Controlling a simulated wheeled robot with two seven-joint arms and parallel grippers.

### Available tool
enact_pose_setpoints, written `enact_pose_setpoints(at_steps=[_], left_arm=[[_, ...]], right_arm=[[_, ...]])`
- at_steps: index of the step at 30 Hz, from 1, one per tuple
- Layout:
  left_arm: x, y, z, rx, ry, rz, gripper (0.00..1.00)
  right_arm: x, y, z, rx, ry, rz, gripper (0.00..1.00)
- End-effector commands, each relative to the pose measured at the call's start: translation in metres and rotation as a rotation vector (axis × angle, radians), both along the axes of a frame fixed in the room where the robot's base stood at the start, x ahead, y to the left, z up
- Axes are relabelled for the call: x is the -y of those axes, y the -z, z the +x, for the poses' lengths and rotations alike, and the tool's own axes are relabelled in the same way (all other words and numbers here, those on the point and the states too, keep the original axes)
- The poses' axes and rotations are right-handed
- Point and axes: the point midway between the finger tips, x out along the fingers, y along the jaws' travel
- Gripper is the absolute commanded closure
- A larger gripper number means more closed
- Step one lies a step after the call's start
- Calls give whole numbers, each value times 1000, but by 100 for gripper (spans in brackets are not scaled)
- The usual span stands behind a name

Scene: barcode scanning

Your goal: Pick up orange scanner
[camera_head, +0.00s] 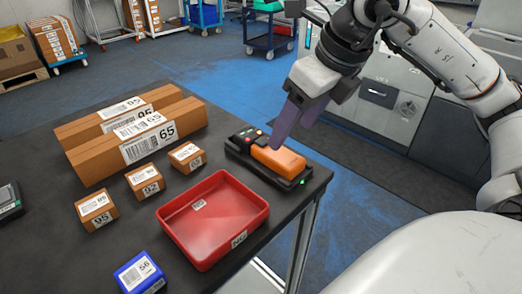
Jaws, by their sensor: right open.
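The orange scanner (278,159) lies in a black cradle (239,147) on the right part of the dark table. The cradle shows small coloured buttons at its far end and a green light at its near end. My right gripper (279,140) is above the scanner's far side, fingers pointing down, open. My left gripper is not in view.
A red tray (213,259) stands in front of the cradle. A blue box (138,272), several small brown boxes (97,210) and two long brown boxes (135,148) are on the table (62,262). The table's right edge runs close beside the cradle.

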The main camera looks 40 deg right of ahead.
Motion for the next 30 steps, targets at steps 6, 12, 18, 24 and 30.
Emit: enact_pose_setpoints(at_steps=[6,12,18,24,30], left_arm=[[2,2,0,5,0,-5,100],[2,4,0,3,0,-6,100],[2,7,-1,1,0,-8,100],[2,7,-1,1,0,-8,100],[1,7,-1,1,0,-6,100]], right_arm=[[-2,24,10,-2,-3,5,38],[-5,45,18,-7,-5,7,38],[-7,69,29,-4,-5,6,38],[-7,72,31,-2,-6,6,38],[-7,72,31,-2,-6,6,54]])
